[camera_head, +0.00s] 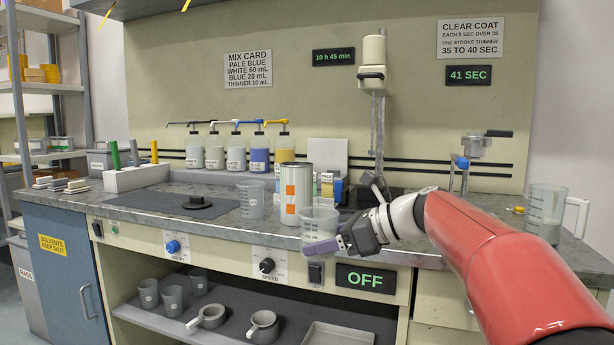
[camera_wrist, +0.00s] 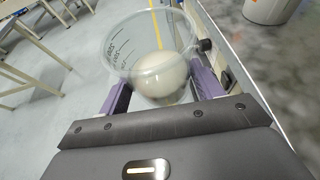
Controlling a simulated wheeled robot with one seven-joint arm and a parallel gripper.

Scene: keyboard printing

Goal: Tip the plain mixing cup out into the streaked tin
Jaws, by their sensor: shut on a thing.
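My gripper (camera_head: 325,246) is shut on a clear graduated mixing cup (camera_head: 319,222), held at the bench's front edge. In the wrist view the cup (camera_wrist: 152,50) sits between the purple fingers, with pale off-white content showing through its wall. A second clear graduated cup (camera_head: 250,200) stands on the bench to the left. A pale metal tin (camera_head: 297,180) with orange squares stands upright on the bench just behind the held cup, which hides part of its base. I cannot tell whether it has streaks.
Several pump bottles (camera_head: 237,152) line the back of the bench. A large graduated jug (camera_head: 545,210) stands at right, and a viscosity stand (camera_head: 466,165) behind it. Several grey cups (camera_head: 172,300) and handled pots (camera_head: 263,326) are on the shelf below. The dark mat (camera_head: 160,205) at left is mostly clear.

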